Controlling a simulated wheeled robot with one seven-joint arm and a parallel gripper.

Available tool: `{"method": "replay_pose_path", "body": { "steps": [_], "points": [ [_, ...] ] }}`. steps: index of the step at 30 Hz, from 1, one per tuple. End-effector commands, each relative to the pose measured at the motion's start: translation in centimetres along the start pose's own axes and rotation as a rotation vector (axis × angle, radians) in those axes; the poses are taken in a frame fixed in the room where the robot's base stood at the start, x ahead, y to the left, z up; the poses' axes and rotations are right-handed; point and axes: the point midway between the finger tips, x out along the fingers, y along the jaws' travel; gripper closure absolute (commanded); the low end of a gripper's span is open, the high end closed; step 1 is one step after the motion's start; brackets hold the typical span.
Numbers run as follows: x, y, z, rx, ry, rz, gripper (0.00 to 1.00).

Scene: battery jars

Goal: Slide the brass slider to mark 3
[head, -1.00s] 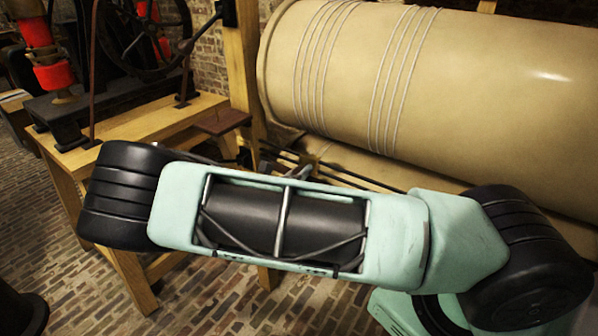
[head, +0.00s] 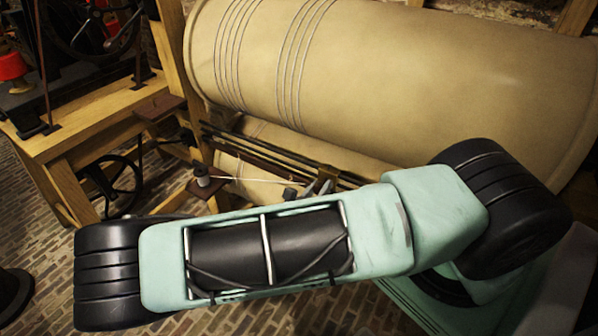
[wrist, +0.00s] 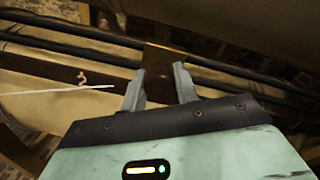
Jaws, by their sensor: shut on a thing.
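The brass slider (wrist: 163,60) sits across the dark rails in the wrist view, with a dark lower part between my fingers. In the head view the slider (head: 325,174) shows small, just behind my forearm. My gripper (wrist: 160,84) is shut on the slider's lower part, one finger on each side. Its fingers also show in the head view (head: 319,188). A small yellowish figure, seemingly a 3 (wrist: 82,77), is on the dark strip left of the gripper. Other marks are hidden or too small to read.
Dark parallel rails (head: 250,145) run below a big tan cylinder (head: 400,70) wound with wire. A thin white line (wrist: 60,90) ends left of my gripper. A wooden frame (head: 70,110) with a black wheel (head: 112,187) stands at left; brick floor lies below.

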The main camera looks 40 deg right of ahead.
Motion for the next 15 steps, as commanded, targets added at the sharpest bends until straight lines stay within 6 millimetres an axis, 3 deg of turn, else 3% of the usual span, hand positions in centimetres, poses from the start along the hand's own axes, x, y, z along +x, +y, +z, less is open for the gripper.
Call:
{"method": "replay_pose_path", "body": {
  "steps": [1, 6, 15],
  "points": [
    [-0.1, -1.6, -0.2, -0.008, -0.003, 0.0, 1.0],
    [-0.2, -5.0, -2.1, -0.006, -0.003, 0.001, 1.0],
    [-0.4, -7.9, -3.9, 0.0, -0.001, 0.0, 1.0]
  ]
}}
